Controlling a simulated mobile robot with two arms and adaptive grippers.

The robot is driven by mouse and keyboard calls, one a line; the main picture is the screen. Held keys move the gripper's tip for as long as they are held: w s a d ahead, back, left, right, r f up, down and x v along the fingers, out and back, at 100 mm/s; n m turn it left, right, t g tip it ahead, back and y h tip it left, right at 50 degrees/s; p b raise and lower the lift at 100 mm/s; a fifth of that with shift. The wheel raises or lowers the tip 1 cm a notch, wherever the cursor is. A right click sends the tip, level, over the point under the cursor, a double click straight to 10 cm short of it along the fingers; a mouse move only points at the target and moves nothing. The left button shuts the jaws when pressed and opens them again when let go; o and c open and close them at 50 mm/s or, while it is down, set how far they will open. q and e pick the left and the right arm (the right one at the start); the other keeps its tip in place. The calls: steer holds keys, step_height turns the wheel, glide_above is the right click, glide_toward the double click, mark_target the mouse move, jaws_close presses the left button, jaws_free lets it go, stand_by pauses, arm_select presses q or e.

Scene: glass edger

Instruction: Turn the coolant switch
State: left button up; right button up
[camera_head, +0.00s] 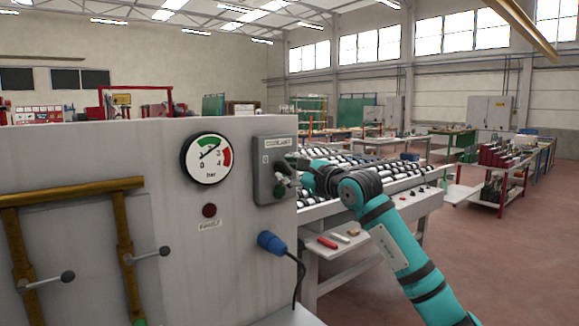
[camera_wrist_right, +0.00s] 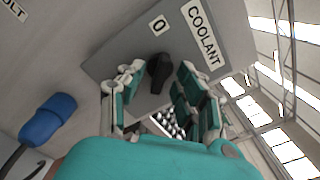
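The coolant switch is a grey box (camera_head: 263,184) on the right end of the light grey machine panel, with a COOLANT label on top. In the right wrist view the box face (camera_wrist_right: 118,72) carries a "0" mark and a black knob (camera_wrist_right: 158,72). My right gripper (camera_head: 284,180) is at the front of the box, and partly hides the knob in the head view. In the right wrist view the gripper (camera_wrist_right: 160,90) is open, with one finger on each side of the knob. Contact with the knob cannot be told. My left gripper is not in view.
A pressure gauge (camera_head: 207,158), a red FAULT lamp (camera_head: 209,210) and a blue plug (camera_head: 271,242) with a cable sit on the panel. Brass-coloured pipes with levers (camera_head: 66,276) are at left. A roller table (camera_head: 375,190) stands behind my right arm.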

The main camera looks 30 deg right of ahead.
jaws_close()
steer(key=shift+f+m, duration=0.1)
steer(key=shift+m, duration=0.2)
stand_by(0.3)
steer(key=shift+m+b, duration=0.6)
steer(key=shift+m, duration=0.3)
steer(key=m, duration=0.2)
steer(key=shift+m+b, duration=0.4)
steer(key=m+b, duration=0.1)
steer(key=m, duration=0.9)
steer(key=shift+m, duration=0.4)
